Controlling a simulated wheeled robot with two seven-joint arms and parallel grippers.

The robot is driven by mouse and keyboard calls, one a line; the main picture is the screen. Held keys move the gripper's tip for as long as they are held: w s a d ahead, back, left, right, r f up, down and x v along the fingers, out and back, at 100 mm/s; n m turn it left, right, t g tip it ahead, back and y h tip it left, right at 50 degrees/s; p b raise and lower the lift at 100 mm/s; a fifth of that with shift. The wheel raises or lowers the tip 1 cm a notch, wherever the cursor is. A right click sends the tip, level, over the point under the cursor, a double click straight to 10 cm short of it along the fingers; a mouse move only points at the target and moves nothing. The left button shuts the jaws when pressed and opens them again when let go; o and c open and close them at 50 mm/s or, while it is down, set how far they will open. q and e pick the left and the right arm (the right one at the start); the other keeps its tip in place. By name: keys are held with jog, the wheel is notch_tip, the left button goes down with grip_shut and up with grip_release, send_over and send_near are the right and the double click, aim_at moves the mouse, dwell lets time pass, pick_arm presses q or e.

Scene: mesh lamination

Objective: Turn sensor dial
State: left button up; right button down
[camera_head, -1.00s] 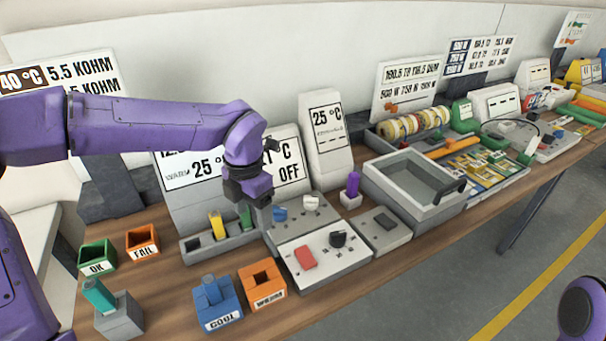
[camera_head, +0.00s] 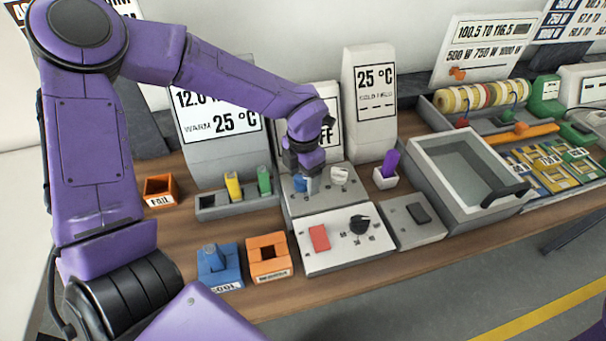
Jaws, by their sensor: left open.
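My left gripper (camera_head: 303,170) points down over the grey box (camera_head: 296,208) at the back of the bench. Its jaws are open, right at the blue dial (camera_head: 305,185), whose top is partly hidden by them. I cannot tell whether the fingers touch it. A white dial (camera_head: 340,176) sits on the same box just to the right. In front, a white panel (camera_head: 338,254) carries a red switch (camera_head: 319,238) and a black dial (camera_head: 360,224). No label tells which is the sensor dial. My right gripper is not in view.
A display (camera_head: 376,95) reading 25 °C stands behind. A slotted rack (camera_head: 208,213) with yellow and green pieces is to the left. A purple piece in a white holder (camera_head: 385,181) and a grey open tray (camera_head: 449,200) are to the right. Blue (camera_head: 219,283) and orange (camera_head: 266,277) boxes stand in front.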

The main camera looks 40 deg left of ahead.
pick_arm(q)
jog(key=shift+s+f, duration=0.1)
jog(key=shift+s, duration=0.2)
jog(key=shift+w, duration=0.1)
jog(key=c, duration=1)
jog(key=shift+r+m+p, duration=0.2)
jog(key=shift+m+p, duration=0.3)
jog(key=shift+p, duration=0.35)
jog(key=m+p, duration=0.5)
jog(key=p, duration=0.1)
jog(key=shift+m+p, duration=0.3)
jog(key=shift+p, duration=0.05)
jog(key=shift+w+f+m+p, duration=0.1)
jog(key=shift+m+p, duration=1.25)
jog(key=shift+m, duration=0.25)
jog(key=o, duration=1)
jog(key=shift+f, duration=0.1)
